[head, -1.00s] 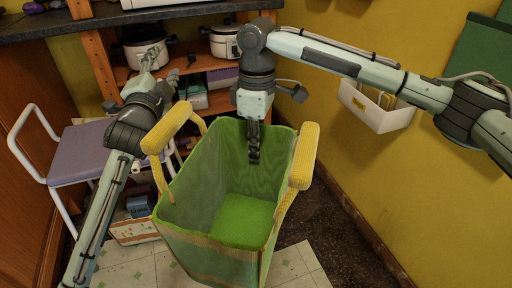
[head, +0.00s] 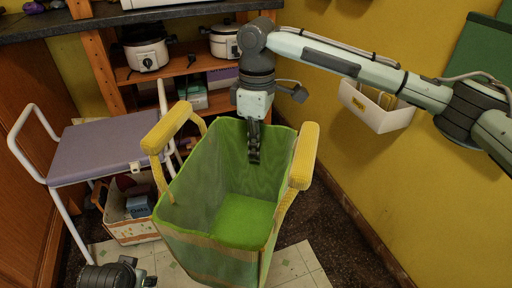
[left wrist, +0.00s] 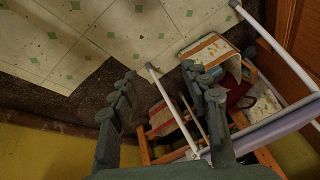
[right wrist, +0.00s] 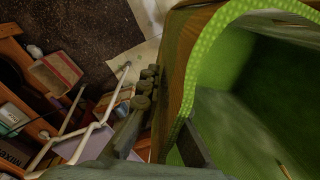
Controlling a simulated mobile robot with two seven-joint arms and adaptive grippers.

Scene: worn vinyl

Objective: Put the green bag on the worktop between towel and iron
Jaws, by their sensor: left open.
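The green bag (head: 245,220), with yellow padded handles, stands open and upright in the middle of the head view and appears raised off the floor. My right gripper (head: 253,155) is at its far rim, one finger inside. In the right wrist view the bag's rim (right wrist: 190,95) runs between the fingers, which are shut on it. My left gripper (left wrist: 160,85) is open and empty; in the head view only part of my left arm shows at the bottom left. The dark worktop (head: 60,28) is at the top left. I cannot make out a towel or iron.
A white-framed stool (head: 100,150) with a purple seat stands left of the bag, with a filled box (head: 125,228) beneath. Wooden shelves (head: 185,65) with cookers are behind. A white bin (head: 375,108) hangs on the yellow right wall.

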